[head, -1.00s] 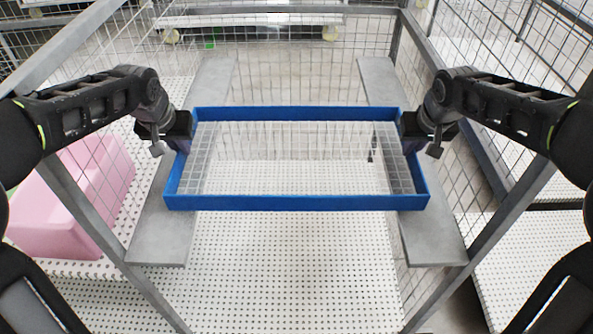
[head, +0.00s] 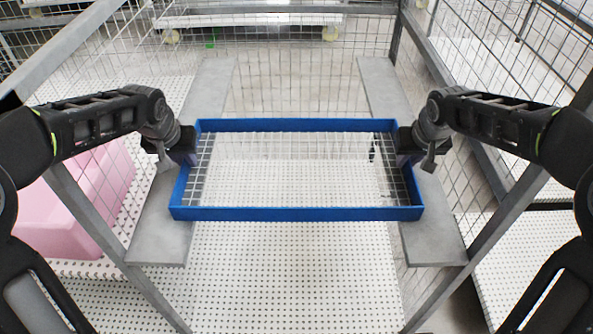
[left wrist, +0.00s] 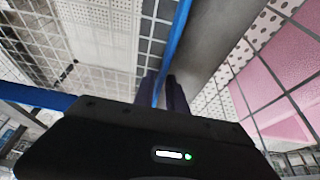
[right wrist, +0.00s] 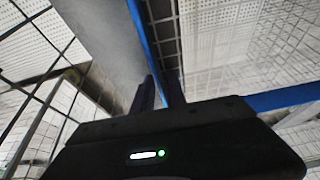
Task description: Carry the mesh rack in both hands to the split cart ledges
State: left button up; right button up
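The mesh rack, a blue rectangular frame (head: 296,214) with a wire-grid floor, spans the cart in the head view and looks level. Its ends overlap the left grey ledge (head: 160,235) and right grey ledge (head: 432,238); I cannot tell whether it touches them. My left gripper (head: 188,158) is at the rack's left end wall, with its fingers on both sides of the blue wall in the left wrist view (left wrist: 163,92). My right gripper (head: 406,158) holds the right end wall the same way in the right wrist view (right wrist: 159,92). The fingertips are partly hidden.
Grey cart posts (head: 85,215) and wire mesh sides surround the ledges. A pink block (head: 75,205) stands outside at the left. A white perforated surface (head: 295,270) lies below, clear between the ledges. Another white shelf (head: 250,18) is at the back.

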pick_arm(q)
jog(key=shift+o, duration=0.9)
pick_arm(e)
jog(key=shift+o, duration=0.9)
pick_arm(q)
jog(key=v, duration=1.2)
pick_arm(e)
jog(key=v, duration=1.2)
jog(key=shift+w, duration=0.1)
